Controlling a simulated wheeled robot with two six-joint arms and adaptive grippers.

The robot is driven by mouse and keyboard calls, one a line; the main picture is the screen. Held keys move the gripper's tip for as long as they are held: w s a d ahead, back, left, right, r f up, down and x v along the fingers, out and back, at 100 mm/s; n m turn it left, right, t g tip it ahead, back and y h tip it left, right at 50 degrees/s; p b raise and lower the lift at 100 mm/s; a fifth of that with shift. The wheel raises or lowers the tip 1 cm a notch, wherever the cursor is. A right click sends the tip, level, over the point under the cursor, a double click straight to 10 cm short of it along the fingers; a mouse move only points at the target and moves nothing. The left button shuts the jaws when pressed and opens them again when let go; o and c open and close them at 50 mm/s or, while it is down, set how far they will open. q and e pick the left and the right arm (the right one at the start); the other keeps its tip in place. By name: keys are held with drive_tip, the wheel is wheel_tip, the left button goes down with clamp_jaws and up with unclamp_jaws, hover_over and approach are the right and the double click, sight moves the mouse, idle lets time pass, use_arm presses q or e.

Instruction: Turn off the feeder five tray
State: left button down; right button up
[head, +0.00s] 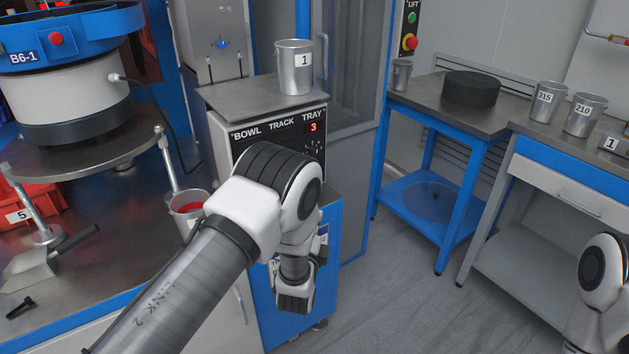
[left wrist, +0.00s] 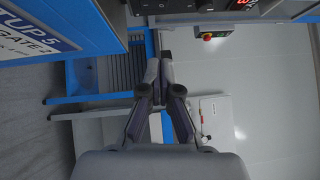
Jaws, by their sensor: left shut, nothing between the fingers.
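The feeder control panel (head: 280,130) carries the words BOWL, TRACK and TRAY. A red digit 3 (head: 313,127) glows under TRAY, with a dial below it. My left arm covers the panel's lower left part. In the left wrist view the panel (left wrist: 195,6) shows only as a strip along the top edge, with dark knobs and a red display. My left gripper (left wrist: 160,65) is shut and empty, apart from the panel. Its fingertips cannot be made out in the head view. My right arm shows at the right edge of the head view; its gripper is out of frame.
A metal cup marked 1 (head: 294,68) stands on the panel cabinet. The bowl feeder B6-1 (head: 70,75) and a cup with red contents (head: 188,207) are at left. A red stop button (head: 410,42) is on the post. Side tables hold cups; the floor between is clear.

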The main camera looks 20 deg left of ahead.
use_arm(q)
drive_tip(key=w+a, duration=0.1)
drive_tip(key=w, duration=0.3)
drive_tip(key=w+a, duration=0.1)
drive_tip(key=w, duration=0.3)
drive_tip(key=w+a+r, duration=0.1)
drive_tip(key=w, duration=0.2)
drive_tip(key=shift+w+a+r, duration=0.1)
drive_tip(key=shift+w+a, duration=0.5)
drive_tip(key=shift+a, duration=0.15)
